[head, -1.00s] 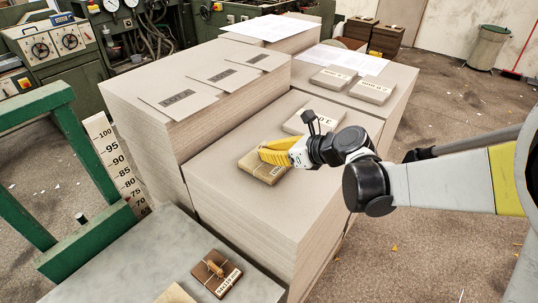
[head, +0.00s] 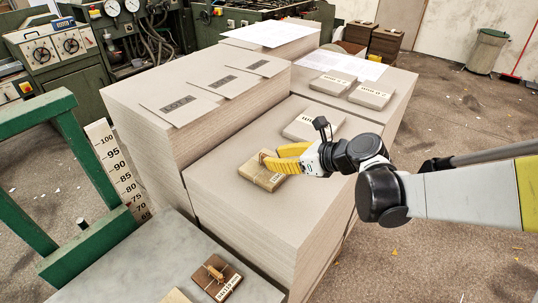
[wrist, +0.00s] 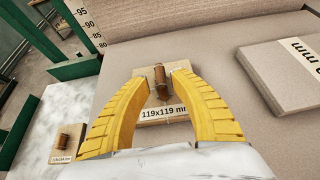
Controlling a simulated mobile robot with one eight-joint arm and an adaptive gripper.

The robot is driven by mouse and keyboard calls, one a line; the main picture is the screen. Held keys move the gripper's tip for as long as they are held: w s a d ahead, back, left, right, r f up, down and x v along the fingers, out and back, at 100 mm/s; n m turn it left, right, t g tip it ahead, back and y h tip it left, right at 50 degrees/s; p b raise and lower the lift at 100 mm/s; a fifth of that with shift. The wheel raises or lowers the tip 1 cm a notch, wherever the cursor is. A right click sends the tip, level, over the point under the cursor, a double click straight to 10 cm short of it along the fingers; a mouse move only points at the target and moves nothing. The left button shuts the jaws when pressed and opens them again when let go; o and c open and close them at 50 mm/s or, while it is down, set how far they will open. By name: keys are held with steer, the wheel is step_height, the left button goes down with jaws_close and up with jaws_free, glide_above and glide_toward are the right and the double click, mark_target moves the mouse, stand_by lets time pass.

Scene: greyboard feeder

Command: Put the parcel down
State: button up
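The parcel (head: 256,180) is a flat tan packet with a cord, a small brown toggle on top and a white label. It lies flat on the lower front greyboard stack (head: 240,212). In the wrist view the parcel (wrist: 148,103) has its label reading 119x119 mm partly behind my fingers. My gripper (head: 268,158) reaches in from the right with yellow fingers at the parcel's top. In the wrist view my gripper (wrist: 160,80) has its fingertips apart, one on each side of the toggle (wrist: 160,78), with narrow gaps.
A grey block with a label (head: 312,124) lies just behind on the same stack. A taller stack (head: 160,135) rises to the left. A darker parcel with a toggle (head: 217,278) lies on the grey table (head: 130,262) at front left. A marked height scale (head: 118,165) stands beside the stacks.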

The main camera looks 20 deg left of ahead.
steer(key=p+v, duration=0.2)
steer(key=v, duration=0.7)
steer(key=w+d+r+m+t, duration=0.3)
steer(key=d+r+m+t, duration=0.15)
steer(key=r+m, duration=0.35)
steer(key=w+d+r+m+t, duration=0.3)
steer(key=r+m+t, duration=0.3)
steer(key=r, duration=0.3)
steer(key=s+d+r+m+t+h, duration=0.25)
steer(key=d+m+h, duration=0.75)
steer(key=d+m, duration=0.5)
steer(key=s+d+f+m+g+h, duration=0.25)
steer(key=d+f+m, duration=0.2)
steer(key=m, duration=0.45)
steer(key=s+a+f+m+g+y, duration=0.1)
steer(key=s+a+f+m+g, duration=0.1)
steer(key=s+f+m+g, duration=0.6)
steer(key=s+f+m, duration=0.3)
steer(key=s+f, duration=0.4)
steer(key=s, duration=0.2)
steer(key=shift+a, duration=0.2)
